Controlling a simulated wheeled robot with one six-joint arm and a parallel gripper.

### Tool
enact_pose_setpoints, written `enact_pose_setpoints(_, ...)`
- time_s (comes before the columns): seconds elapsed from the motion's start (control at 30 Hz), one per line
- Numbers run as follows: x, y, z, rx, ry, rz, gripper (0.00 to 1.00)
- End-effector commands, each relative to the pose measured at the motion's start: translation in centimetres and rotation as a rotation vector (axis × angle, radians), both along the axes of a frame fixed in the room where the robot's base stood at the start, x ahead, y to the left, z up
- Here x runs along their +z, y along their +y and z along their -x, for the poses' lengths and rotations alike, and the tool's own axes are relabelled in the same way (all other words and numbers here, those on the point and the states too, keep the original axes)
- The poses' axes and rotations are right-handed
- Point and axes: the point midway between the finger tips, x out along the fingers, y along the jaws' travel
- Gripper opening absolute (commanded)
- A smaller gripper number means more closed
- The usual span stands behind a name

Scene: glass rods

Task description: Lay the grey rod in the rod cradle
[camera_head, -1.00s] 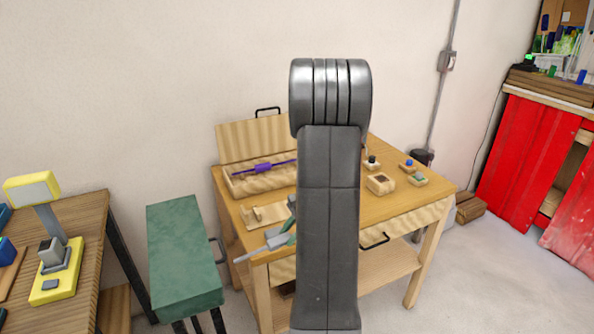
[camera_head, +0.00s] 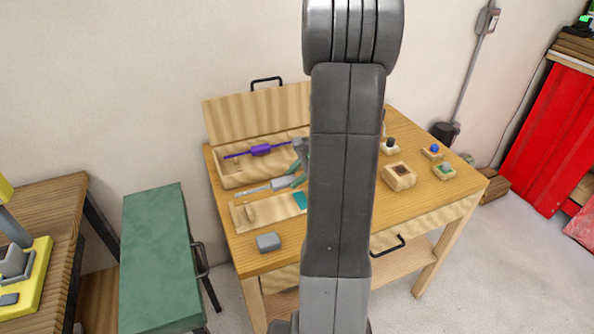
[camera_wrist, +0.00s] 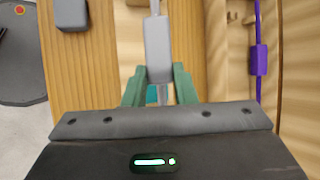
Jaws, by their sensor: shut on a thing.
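The grey rod (camera_head: 258,189), thin with a thicker grey block in its middle, is in my gripper (camera_head: 292,182). In the wrist view the green fingers of my gripper (camera_wrist: 159,80) are shut on the near end of the rod's thick part (camera_wrist: 158,48), and its thin end points away. The rod is roughly level, above the table. The rod cradle (camera_head: 270,210), a pale wooden base with a small upright, lies just in front of the rod in the head view. My arm hides part of the table to the right of it.
Behind is an open wooden box (camera_head: 232,181) with a purple rod (camera_head: 261,150) inside and its lid raised. A grey block (camera_head: 268,242) sits near the table's front edge. Small wooden holders (camera_head: 399,177) stand at right. A green stool (camera_head: 160,260) stands left of the table.

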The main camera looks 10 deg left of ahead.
Motion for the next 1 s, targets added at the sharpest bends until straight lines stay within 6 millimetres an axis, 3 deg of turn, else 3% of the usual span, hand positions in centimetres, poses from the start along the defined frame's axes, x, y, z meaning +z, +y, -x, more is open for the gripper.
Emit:
enact_pose_setpoints(0.53, -6.0, 0.0, 0.0, 0.001, 0.001, 0.000, 0.01)
enact_pose_setpoints(1.0, -6.6, 0.0, 0.0, 0.000, 0.000, 0.000, 0.01)
